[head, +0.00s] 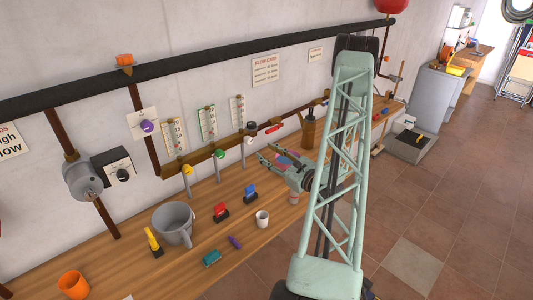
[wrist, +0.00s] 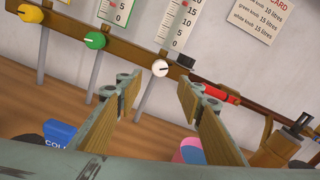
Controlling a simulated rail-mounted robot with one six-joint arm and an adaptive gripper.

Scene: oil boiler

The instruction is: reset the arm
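My gripper (head: 271,156) is at the end of my pale green arm, above the wooden bench and facing the wall. In the wrist view its two wood-faced fingers (wrist: 158,102) stand wide apart with nothing between them. The white knob (wrist: 160,68) on the brown rail shows beyond the gap between the fingers, apart from them. The green knob (wrist: 95,40) and yellow knob (wrist: 31,13) are to its left. A pink and blue object (wrist: 190,150) is partly hidden behind the right finger.
The bench (head: 135,255) bears a grey pot (head: 174,222), an orange cup (head: 73,284), a white cup (head: 262,219), a red-topped block (head: 220,211) and a blue-topped block (head: 250,193). A brown canister (head: 308,132) stands near the wall. Gauges (head: 207,124) and pipes line the wall. The tiled floor (head: 460,190) at right is clear.

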